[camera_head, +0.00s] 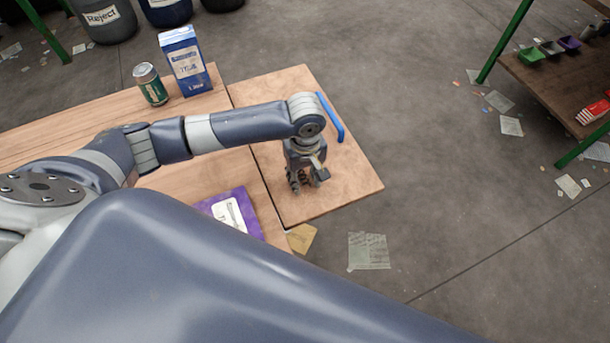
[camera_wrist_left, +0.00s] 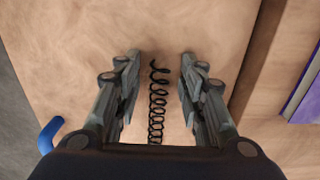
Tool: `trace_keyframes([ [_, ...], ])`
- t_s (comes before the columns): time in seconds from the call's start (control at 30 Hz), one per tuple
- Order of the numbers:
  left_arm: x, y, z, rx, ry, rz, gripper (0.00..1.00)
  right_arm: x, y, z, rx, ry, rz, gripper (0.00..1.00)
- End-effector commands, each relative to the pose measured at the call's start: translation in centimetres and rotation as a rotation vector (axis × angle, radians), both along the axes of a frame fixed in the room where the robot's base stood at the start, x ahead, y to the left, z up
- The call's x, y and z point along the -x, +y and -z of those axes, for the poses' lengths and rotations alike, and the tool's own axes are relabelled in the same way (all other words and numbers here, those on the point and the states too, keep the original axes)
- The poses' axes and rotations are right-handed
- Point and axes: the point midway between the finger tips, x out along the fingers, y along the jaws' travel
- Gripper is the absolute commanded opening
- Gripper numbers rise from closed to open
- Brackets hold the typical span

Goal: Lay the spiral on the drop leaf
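The spiral (camera_wrist_left: 157,103) is a dark coil seen in the left wrist view, lengthwise between the two fingers of my left gripper (camera_wrist_left: 160,60). The fingers stand apart with a gap on each side of the coil, so the gripper is open. The coil appears to lie on the drop leaf (camera_wrist_left: 85,35), and its near end is hidden by the gripper body. In the head view the left gripper (camera_head: 307,180) points down low over the drop leaf (camera_head: 345,180), a wooden panel with a blue bar (camera_head: 331,117) at its edge. My right gripper is not in view.
The adjoining wooden table (camera_head: 55,142) holds a green can (camera_head: 151,86), a blue and white carton (camera_head: 185,62) and a purple packet (camera_head: 243,208). Dark bins (camera_head: 104,20) stand behind. A shelf (camera_head: 545,85) stands at the right. Papers (camera_head: 369,252) litter the floor.

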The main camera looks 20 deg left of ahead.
Motion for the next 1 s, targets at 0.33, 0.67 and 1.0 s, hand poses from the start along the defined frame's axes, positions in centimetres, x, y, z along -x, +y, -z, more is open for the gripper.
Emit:
trace_keyframes([
  [0.33,-0.1,-0.1,-2.5,0.002,-0.004,0.002,0.37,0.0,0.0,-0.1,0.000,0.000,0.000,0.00],
  [0.67,-0.1,-0.1,-9.5,0.002,-0.004,0.001,0.37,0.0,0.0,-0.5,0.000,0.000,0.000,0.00],
  [1.0,0.0,0.0,-12.3,0.000,0.000,0.000,0.37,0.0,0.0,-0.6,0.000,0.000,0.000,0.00],
])
